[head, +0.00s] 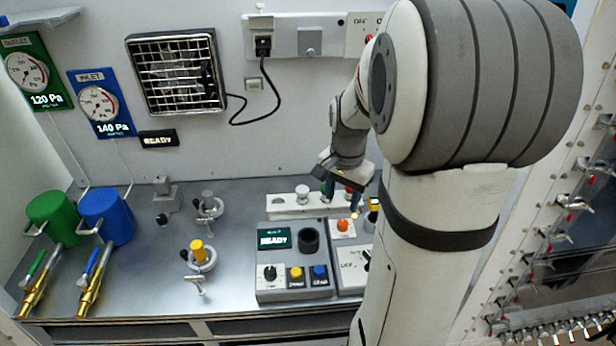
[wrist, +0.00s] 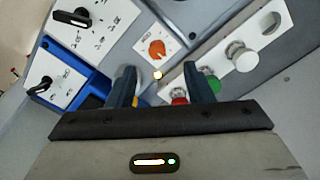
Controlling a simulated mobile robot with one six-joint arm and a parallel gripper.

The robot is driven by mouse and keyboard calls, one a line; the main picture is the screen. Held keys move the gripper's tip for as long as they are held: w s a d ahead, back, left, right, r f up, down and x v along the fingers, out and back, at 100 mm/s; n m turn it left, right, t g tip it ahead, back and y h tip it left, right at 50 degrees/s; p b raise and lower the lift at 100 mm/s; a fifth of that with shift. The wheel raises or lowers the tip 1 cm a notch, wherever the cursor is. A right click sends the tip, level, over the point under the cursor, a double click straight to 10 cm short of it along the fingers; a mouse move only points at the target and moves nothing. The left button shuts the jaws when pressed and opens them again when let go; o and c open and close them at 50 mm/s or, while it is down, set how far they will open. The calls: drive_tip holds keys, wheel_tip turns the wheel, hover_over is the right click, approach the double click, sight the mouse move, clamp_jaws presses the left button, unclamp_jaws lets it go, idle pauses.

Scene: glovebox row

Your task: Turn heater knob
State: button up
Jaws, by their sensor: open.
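Several knobs show, and I cannot read which label says heater. An orange knob (head: 343,225) sits on a white plate at the right of the bench; it also shows in the wrist view (wrist: 157,49), ahead of the fingers. A black knob (wrist: 72,17) and another black knob (wrist: 40,85) sit on white panels at the left of the wrist view. A further black knob (head: 270,273) is on the grey READY box in the head view. My gripper (wrist: 160,82) is open and empty, pointing down above the bench; in the head view it (head: 342,194) hangs just behind the orange knob.
A white strip (head: 285,206) carries a white knob (wrist: 241,58), a green button (wrist: 208,84) and a red button (wrist: 179,97) close to my fingers. Green (head: 52,217) and blue canisters (head: 106,216) stand far left.

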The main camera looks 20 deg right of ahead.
sight(342, 222)
drive_tip(key=shift+w+d+f+m, duration=0.25)
drive_tip(key=shift+d+f+m, duration=0.3)
drive_tip(key=shift+f, duration=0.25)
wheel_tip(342, 222, down, 7)
drive_tip(key=shift+f+p, duration=0.2)
drive_tip(key=shift+p, duration=0.15)
drive_tip(key=shift+c, duration=0.6)
